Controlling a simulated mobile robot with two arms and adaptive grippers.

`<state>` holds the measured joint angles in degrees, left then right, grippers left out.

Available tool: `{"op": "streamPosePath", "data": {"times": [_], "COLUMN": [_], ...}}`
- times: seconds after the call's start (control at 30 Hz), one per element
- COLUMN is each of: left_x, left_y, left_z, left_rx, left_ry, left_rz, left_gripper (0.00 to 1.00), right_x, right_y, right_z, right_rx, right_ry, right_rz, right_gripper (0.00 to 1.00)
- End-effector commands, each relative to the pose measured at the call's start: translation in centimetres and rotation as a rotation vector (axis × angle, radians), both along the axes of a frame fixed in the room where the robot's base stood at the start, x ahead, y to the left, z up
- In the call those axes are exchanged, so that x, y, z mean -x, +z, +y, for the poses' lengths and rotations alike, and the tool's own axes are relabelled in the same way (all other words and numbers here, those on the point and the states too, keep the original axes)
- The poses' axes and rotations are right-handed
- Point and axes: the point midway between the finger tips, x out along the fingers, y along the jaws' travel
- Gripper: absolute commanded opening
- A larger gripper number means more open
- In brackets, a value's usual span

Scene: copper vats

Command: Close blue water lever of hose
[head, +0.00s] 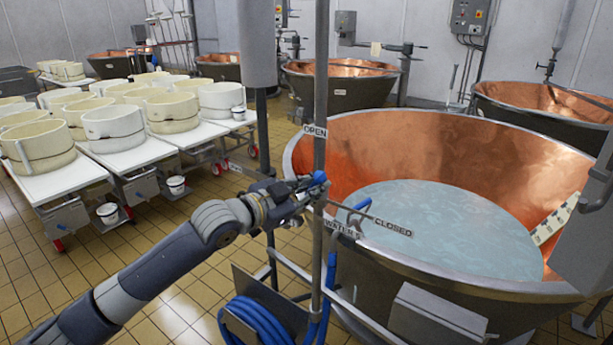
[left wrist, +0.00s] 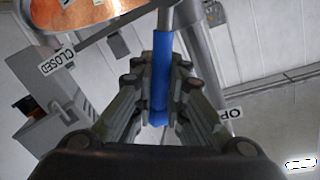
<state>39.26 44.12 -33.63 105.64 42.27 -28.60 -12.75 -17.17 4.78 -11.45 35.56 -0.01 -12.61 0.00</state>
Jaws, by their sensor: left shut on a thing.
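The blue water lever (head: 320,178) is at the vertical pipe beside the near copper vat, close to the height of the vat's rim. My left gripper (head: 300,191) reaches it from the left and is shut on it. In the left wrist view the blue lever handle (left wrist: 162,65) runs between the two fingers of my left gripper (left wrist: 160,108), and the fingers hide its lower sides. An OPEN sign (head: 315,131) is above the lever on the pipe. A CLOSED sign (head: 393,227) is on a bar to the right and lower. My right gripper is not in view.
The near copper vat (head: 345,130) holds pale liquid and stands just right of the pipe. A coiled blue hose (head: 262,318) hangs below the lever. White tables (head: 62,178) with round moulds stand at the left. Tiled floor (head: 190,285) is clear between.

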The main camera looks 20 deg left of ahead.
Motion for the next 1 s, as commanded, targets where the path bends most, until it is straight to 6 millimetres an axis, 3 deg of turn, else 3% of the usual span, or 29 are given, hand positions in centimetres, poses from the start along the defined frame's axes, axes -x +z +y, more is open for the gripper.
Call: {"op": "streamPosePath", "data": {"times": [0.03,0.17,0.6,1.0], "left_x": [0.2,0.4,1.2,1.5], "left_y": [1.3,0.7,-2.3,-5.1], "left_z": [-0.4,-1.3,-3.5,-4.4], "left_rx": [-0.04,-0.155,-0.546,-0.851], "left_ry": [-0.004,-0.004,-0.007,-0.007], "left_rz": [-0.04,-0.082,-0.223,-0.332], "left_gripper": [0.0,0.0,0.0,0.0], "right_x": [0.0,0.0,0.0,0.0], "right_y": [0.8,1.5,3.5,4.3], "right_z": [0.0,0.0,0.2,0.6], "right_rx": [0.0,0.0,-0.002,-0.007], "right_ry": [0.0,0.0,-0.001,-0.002], "right_rz": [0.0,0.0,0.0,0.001], "right_gripper": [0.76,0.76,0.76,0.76]}}
